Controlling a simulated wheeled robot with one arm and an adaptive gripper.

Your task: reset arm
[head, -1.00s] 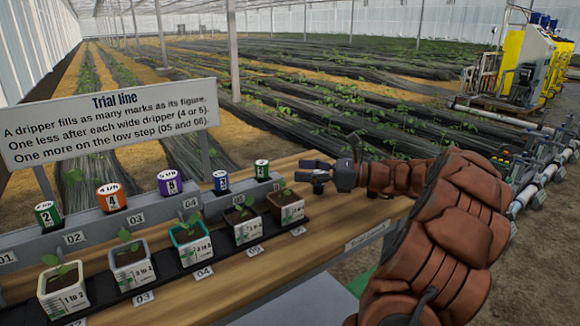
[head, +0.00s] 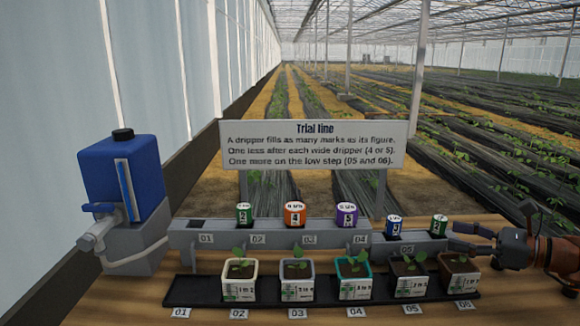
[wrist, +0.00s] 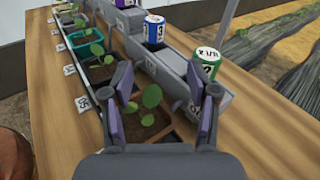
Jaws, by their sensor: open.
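My gripper (head: 455,237) is at the right end of the bench, beside the right-hand green dripper (head: 439,225). In the wrist view its fingers (wrist: 158,85) are spread apart with nothing gripped between them. A seedling in a brown pot (wrist: 150,122) shows below and between the fingers. The green dripper (wrist: 205,65) is close beyond the right finger in that view; I cannot tell whether they touch. My arm (head: 556,262) reaches in from the right edge of the head view.
Several potted seedlings stand in a black tray (head: 205,291). Coloured drippers stand on the grey rail (head: 270,238) behind, with a blue one (head: 393,228) on the low step. A sign (head: 312,145) stands behind; a blue tank (head: 122,175) is at left. Bare bench lies in front of the tray.

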